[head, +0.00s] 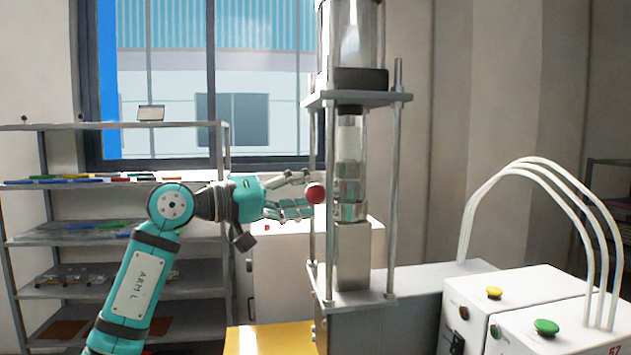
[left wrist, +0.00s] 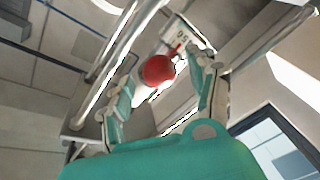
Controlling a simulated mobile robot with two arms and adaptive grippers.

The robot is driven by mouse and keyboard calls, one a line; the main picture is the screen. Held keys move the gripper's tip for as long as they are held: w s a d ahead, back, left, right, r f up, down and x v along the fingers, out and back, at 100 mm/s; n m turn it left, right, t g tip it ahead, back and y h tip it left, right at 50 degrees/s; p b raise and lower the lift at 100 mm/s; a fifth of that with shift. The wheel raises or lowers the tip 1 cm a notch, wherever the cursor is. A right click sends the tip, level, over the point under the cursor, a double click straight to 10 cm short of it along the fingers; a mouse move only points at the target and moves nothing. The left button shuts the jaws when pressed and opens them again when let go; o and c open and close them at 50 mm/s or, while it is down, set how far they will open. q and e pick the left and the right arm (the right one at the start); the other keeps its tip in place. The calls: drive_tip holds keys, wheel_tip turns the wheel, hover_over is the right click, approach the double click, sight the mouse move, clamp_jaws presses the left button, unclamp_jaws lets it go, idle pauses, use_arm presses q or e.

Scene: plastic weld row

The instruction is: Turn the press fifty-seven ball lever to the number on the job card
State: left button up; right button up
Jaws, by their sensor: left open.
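The lever's red ball (head: 315,192) stands at the left side of the press column (head: 352,250). My left gripper (head: 308,193) reaches in from the left, its fingers open above and below the ball. In the left wrist view the red ball (left wrist: 157,70) shows between the two spread fingers (left wrist: 163,66), with a gap to the right finger. A pale plate with dark marks (left wrist: 182,40) sits behind the ball; I cannot read its number surely. No readable job card shows. My right gripper is not in view.
Steel posts (head: 330,200) of the press stand close to my left fingers. White control boxes (head: 520,300) with yellow and green buttons and looping white hoses stand at right, one marked 57. A shelf rack (head: 120,125) with a small framed panel (head: 150,113) on top stands left.

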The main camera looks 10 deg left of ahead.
sight(337, 191)
use_arm(q)
drive_tip(key=shift+x, duration=1.25)
clamp_jaws()
drive_tip(key=shift+w+d, duration=0.1)
drive_tip(key=shift+d+f, duration=0.1)
drive_tip(key=shift+f, duration=0.05)
